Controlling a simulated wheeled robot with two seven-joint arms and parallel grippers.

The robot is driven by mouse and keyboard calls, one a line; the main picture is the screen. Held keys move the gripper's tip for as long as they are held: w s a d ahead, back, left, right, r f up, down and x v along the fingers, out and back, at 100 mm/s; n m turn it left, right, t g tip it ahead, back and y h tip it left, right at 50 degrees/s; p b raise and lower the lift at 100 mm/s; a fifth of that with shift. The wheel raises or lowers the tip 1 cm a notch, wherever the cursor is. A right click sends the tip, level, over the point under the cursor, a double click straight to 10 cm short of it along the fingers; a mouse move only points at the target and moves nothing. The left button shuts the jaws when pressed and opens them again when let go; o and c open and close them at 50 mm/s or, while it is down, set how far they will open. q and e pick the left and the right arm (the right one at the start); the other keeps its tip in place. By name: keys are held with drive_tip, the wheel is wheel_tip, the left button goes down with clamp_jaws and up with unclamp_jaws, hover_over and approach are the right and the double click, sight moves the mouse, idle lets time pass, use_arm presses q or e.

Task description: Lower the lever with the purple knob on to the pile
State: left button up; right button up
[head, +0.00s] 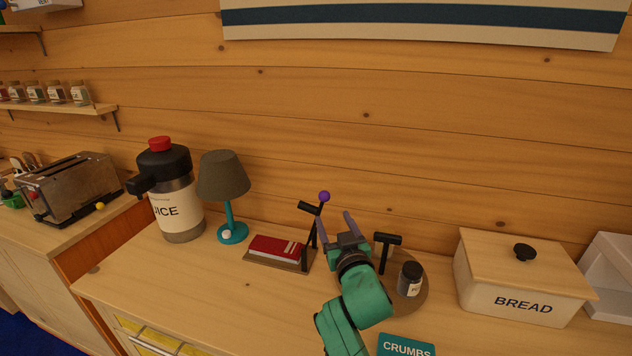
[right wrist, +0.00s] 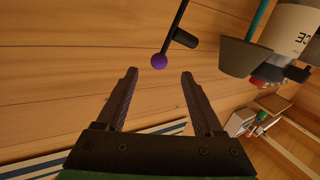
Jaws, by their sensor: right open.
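The purple knob (head: 324,196) tops a thin dark lever on a small stand, and the lever is raised. A dark crossbar (head: 309,208) sticks out beside it. The pile is a red book (head: 275,247) lying on a board at the stand's foot. My right gripper (head: 335,222) is open and empty, just right of the lever. In the right wrist view the purple knob (right wrist: 159,61) shows beyond the fingertips, between them and nearer the left one, with no contact visible. My left gripper is not in view.
A teal lamp (head: 231,232) and a juice jug (head: 172,188) stand left of the book. A small dark jar (head: 410,279) and a black T-shaped post (head: 385,251) stand right of my gripper. A bread box (head: 512,291) is further right. The counter's front left is clear.

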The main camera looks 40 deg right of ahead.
sight(326, 198)
drive_tip(key=w, duration=0.1)
drive_tip(key=w+d+r+p, duration=0.1)
drive_tip(key=w+d+p, duration=0.1)
drive_tip(key=w, duration=0.1)
drive_tip(key=shift+r, duration=0.4)
drive_tip(key=x, duration=0.5)
drive_tip(key=shift+d+f+p, duration=0.1)
drive_tip(key=shift+f+p, duration=0.2)
drive_tip(key=x, duration=0.3)
drive_tip(key=shift+w+d+f, duration=0.1)
drive_tip(key=shift+w, duration=0.2)
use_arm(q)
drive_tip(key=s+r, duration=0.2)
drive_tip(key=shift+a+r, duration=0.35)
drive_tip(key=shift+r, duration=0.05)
use_arm(e)
clamp_jaws()
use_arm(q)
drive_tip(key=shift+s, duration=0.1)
use_arm(e)
drive_tip(key=shift+f, duration=0.1)
